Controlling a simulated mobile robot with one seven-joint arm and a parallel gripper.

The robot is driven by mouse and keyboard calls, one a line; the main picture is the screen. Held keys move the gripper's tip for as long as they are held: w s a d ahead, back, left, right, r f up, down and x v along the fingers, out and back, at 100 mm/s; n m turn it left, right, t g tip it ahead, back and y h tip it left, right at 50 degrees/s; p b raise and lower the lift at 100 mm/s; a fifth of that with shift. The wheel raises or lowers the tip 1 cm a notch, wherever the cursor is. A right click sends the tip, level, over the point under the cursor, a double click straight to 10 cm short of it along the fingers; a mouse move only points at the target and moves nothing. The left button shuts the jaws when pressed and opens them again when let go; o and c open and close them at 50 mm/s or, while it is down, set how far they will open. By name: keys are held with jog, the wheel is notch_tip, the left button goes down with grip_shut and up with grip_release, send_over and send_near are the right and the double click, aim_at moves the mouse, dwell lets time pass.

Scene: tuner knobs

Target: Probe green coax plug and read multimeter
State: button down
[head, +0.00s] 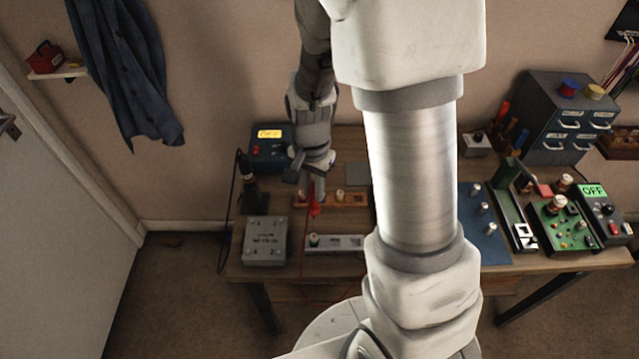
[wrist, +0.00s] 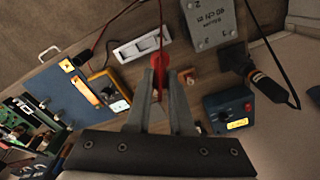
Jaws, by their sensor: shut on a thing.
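My gripper (head: 311,190) is shut on a red probe (head: 314,208) above the left part of the workbench. In the wrist view the red probe (wrist: 158,68) is between my fingers (wrist: 161,88), with a thin red lead running from it. A small plug with a green part (head: 315,239) stands at the left end of a pale rail (head: 348,243), apart from the probe. In the wrist view a yellow-edged meter (wrist: 109,94) lies on the bench; its display is too small to read. My arm hides the meter in the head view.
A wooden rack (head: 358,200) with a cream-topped plug is close behind the probe. Circuit boards (head: 562,228) and a drawer cabinet (head: 565,120) stand at right.

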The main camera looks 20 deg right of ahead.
aim_at(313, 209)
jog(key=shift+a+f, duration=0.15)
jog(key=shift+f, duration=0.05)
jog(key=shift+f+b, duration=2.2)
jog(key=shift+f, duration=0.65)
jog(key=shift+r, duration=0.15)
dwell(0.5)
jog(key=shift+r+p, duration=1.85)
jog(key=shift+r, duration=0.65)
jog(key=shift+f, duration=0.1)
dwell(1.0)
